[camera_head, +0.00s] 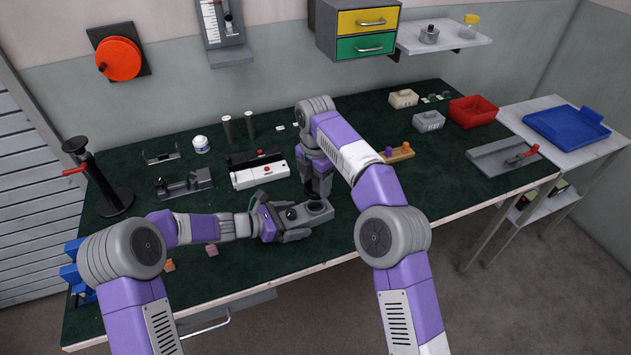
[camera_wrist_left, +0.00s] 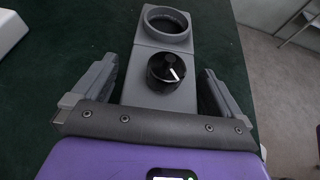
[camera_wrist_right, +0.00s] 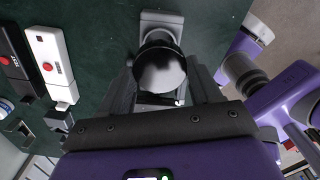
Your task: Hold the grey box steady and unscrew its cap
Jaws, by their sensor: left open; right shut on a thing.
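The grey box (camera_head: 313,219) lies on the green bench top. In the left wrist view, the grey box (camera_wrist_left: 151,92) has a black knob (camera_wrist_left: 166,69) with a white mark and a round open collar (camera_wrist_left: 166,23) at its far end. My left gripper (camera_head: 284,222) is open, with one finger along each side of the box and gaps visible. My right gripper (camera_head: 319,192) points down above the collar end. It is shut on the dark round cap (camera_wrist_right: 160,70), which is clear of the collar and hides part of the box in the right wrist view.
A white housing with a red button (camera_head: 259,175) and a dark one (camera_head: 254,158) lie behind the box. A grey fixture (camera_head: 184,184) stands to the left. Small blocks (camera_head: 211,250) lie near the front. Bench space right of my right arm is mostly clear.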

